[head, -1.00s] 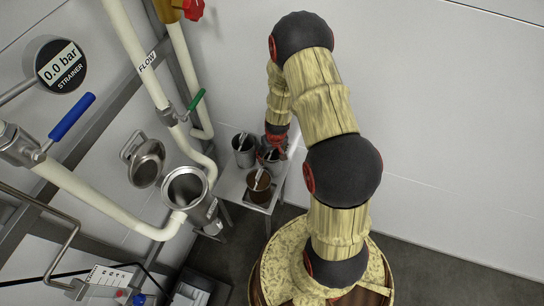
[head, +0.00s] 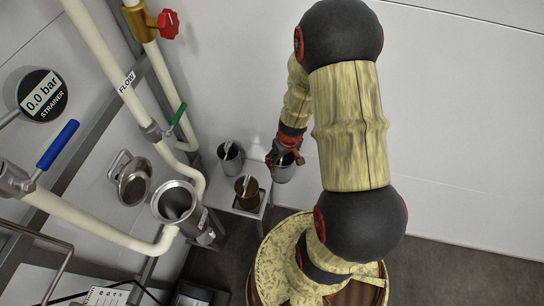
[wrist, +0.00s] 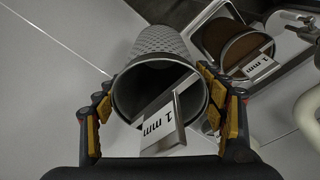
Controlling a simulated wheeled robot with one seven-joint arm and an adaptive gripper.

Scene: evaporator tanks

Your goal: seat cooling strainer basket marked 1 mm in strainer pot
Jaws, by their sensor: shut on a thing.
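My gripper (head: 284,151) is shut on a grey mesh basket (head: 284,171), which it holds in the air to the right of the small stand. In the wrist view the basket (wrist: 157,52) lies between the two yellow-padded fingers, its open mouth toward the camera. A tag reading "1 mm" (wrist: 158,128) is on its handle. The strainer pot (head: 174,203) stands open at the left on the pipework, its round mouth facing up. Its lid (head: 131,183) is swung aside behind it. I cannot see the pot's bottom clearly.
Pipes, a blue-handled valve (head: 57,145) and a green-handled valve (head: 178,119) surround the pot. The wall area right of the arm is clear.

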